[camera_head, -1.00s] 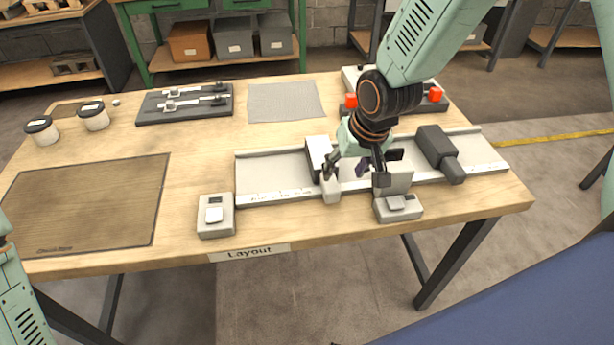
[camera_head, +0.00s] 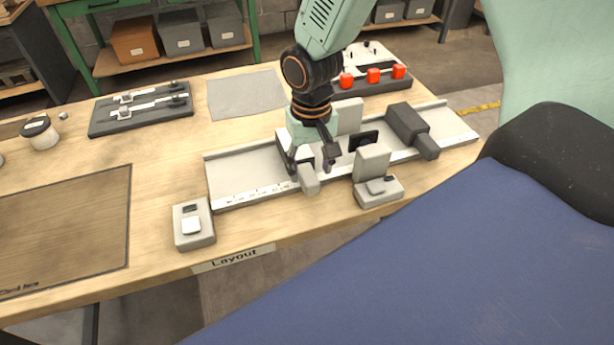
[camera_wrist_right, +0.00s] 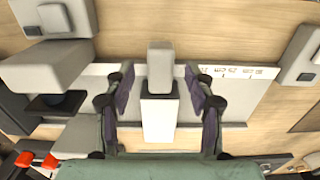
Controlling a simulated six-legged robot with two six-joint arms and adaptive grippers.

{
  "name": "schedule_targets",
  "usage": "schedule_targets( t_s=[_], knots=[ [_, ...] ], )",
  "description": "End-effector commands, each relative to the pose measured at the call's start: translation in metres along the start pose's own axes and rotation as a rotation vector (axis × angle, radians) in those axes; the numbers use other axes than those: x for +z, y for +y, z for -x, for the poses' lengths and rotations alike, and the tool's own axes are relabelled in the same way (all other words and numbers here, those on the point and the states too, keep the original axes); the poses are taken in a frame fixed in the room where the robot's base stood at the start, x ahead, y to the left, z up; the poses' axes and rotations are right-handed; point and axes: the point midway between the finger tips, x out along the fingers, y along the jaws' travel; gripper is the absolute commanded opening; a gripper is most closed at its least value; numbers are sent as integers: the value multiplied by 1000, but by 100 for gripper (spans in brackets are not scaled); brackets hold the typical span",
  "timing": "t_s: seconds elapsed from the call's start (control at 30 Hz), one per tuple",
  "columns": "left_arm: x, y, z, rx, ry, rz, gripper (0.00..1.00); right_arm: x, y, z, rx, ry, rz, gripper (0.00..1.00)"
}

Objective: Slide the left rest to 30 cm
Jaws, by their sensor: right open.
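The left rest is a pale block with a grey front tab (camera_head: 309,180) on the long grey rail (camera_head: 232,176). Its tab (camera_wrist_right: 160,60) and white body (camera_wrist_right: 159,120) show in the right wrist view. My right gripper (camera_head: 311,161) is over this rest from above. In the wrist view its open fingers (camera_wrist_right: 160,84) stand on either side of the rest, with a gap on each side. The rail's front edge carries a printed scale (camera_wrist_right: 236,72), left of the rest in the head view; its figures are too small to read surely. My left gripper is out of view.
A second pale rest (camera_head: 371,161) and a dark clamp block (camera_head: 407,123) stand farther right on the rail. Small grey devices (camera_head: 194,224) (camera_head: 379,191) sit before it. Red blocks (camera_head: 373,76) stand behind. The rail is clear left of the left rest.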

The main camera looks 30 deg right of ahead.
Motion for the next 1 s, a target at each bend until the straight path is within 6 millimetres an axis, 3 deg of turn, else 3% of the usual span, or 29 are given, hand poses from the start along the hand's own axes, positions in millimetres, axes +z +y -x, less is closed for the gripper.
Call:
schedule_targets(
  t_s=[0.1,0.23,0.6,1.0],
  knots=[
    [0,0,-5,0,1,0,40,0,-1,-20,1,-2,1,55],
    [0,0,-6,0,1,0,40,-2,-2,-33,0,0,2,55],
    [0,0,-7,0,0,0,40,-4,-5,-38,0,1,4,55],
    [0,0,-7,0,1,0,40,-4,-4,-38,0,1,4,22]
  ],
)
